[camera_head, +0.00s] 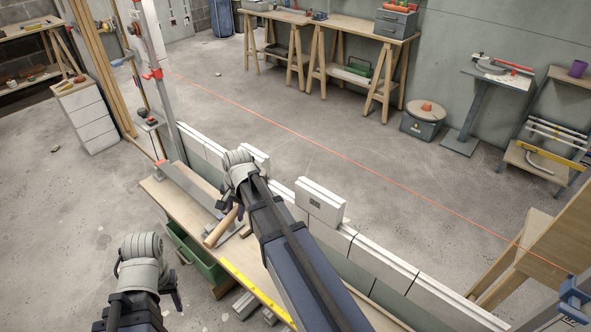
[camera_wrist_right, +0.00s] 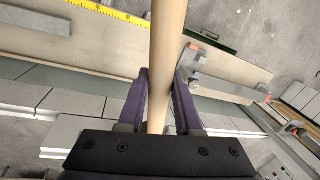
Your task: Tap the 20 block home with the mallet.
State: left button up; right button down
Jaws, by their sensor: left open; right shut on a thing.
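A white block (camera_head: 320,203) with a small dark mark sits raised on top of the low block wall; the mark is too small to read as a 20. A second raised white block (camera_head: 255,158) is partly hidden behind my right wrist. My right gripper (camera_head: 232,203) is shut around the mallet's wooden handle (camera_head: 218,230), above the plank bench on the near side of the wall. In the right wrist view the handle (camera_wrist_right: 164,40) runs between the fingers (camera_wrist_right: 162,78); the mallet's head cannot be made out. My left gripper (camera_head: 175,292) is open and empty at the lower left.
The plank bench (camera_head: 165,195) holds a metal straightedge and a yellow rule (camera_head: 250,290). A green drawer or tray (camera_head: 195,252) is below it. A red line (camera_head: 330,140) is strung beyond the wall. Open floor lies past the wall.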

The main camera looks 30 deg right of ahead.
pick_arm(q)
notch_tip(320, 180, up, 8)
jog(key=p, duration=0.6)
jog(key=shift+f+p, duration=0.2)
jog(key=shift+p, duration=0.1)
pick_arm(e)
jog(key=s+d+r+m, duration=0.1)
jog(key=s+d+r, duration=0.1)
jog(key=d, duration=0.7)
jog(key=s+d+r+m, duration=0.2)
jog(key=d+r, duration=0.3)
jog(key=d, duration=0.5)
jog(key=shift+d+r+h, duration=0.15)
jog(key=shift+r+h, duration=0.15)
pick_arm(q)
notch_tip(320, 180, down, 6)
jog(key=b, duration=0.6)
jog(key=shift+f, duration=0.25)
pick_arm(e)
notch_tip(320, 180, down, 6)
jog(key=shift+f, duration=0.25)
pick_arm(q)
jog(key=shift+r, duration=0.1)
pick_arm(e)
jog(key=shift+r, duration=0.1)
pick_arm(q)
jog(key=shift+r, duration=0.15)
pick_arm(e)
jog(key=shift+r, duration=0.1)
